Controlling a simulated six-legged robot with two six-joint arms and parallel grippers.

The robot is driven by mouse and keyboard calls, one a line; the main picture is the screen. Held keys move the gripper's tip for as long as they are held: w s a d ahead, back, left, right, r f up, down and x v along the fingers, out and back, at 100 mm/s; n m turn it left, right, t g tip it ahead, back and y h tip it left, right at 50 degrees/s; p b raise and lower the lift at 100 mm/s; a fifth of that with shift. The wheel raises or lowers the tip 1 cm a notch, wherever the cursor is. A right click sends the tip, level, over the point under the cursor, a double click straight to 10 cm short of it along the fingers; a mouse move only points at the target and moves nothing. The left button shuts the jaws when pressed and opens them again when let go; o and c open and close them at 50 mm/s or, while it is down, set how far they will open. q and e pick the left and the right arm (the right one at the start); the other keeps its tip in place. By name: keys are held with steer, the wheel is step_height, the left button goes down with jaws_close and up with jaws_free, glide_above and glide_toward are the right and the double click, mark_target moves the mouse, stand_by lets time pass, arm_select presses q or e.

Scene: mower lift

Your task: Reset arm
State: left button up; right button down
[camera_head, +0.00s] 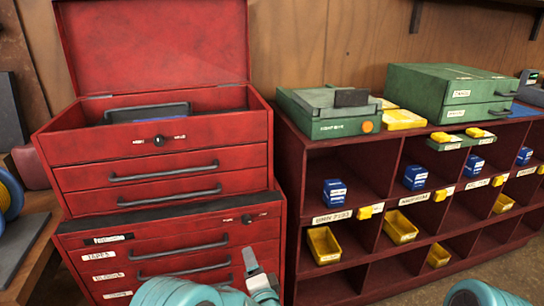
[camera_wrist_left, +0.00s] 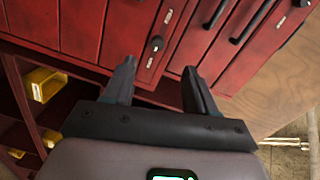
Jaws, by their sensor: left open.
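My left gripper (camera_wrist_left: 158,88) shows in the left wrist view with its two dark fingers apart and nothing between them. Beyond the fingers are the red drawer fronts of the tool chest (camera_wrist_left: 135,32). In the head view, a grey and teal part of my arm is low in front of the chest's lower drawers, and the fingertips are hard to make out. A teal part of mine also shows at the bottom right edge. My right gripper is not seen in either view.
The red tool chest (camera_head: 165,178) stands at left with its lid up and drawers shut. To its right is a dark red cubby shelf (camera_head: 345,160) with yellow bins (camera_head: 323,244) and blue boxes (camera_head: 335,192). Green cases (camera_head: 450,92) sit on top. Floor shows at lower right.

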arm_select(q)
steer(key=s+a+f+n+g, duration=0.1)
steer(key=s+a+f+g, duration=0.3)
steer(key=a+f, duration=0.9)
steer(key=s+a+f+n+g+h, duration=0.1)
steer(key=s+f+n+g+h, duration=0.35)
steer(key=s+f, duration=0.4)
steer(key=s+d+n+g+h, duration=0.2)
steer(key=s+d+n+g, duration=0.1)
steer(key=s, duration=0.7)
steer(key=s+d+f+n+g+h, duration=0.1)
steer(key=s+d+n+g+h, duration=0.2)
steer(key=s, duration=0.7)
steer(key=shift+s+d+n+g, duration=0.35)
steer(key=shift+d+n+g, duration=0.4)
steer(key=shift+d+n, duration=0.45)
steer(key=shift+a+f, duration=0.1)
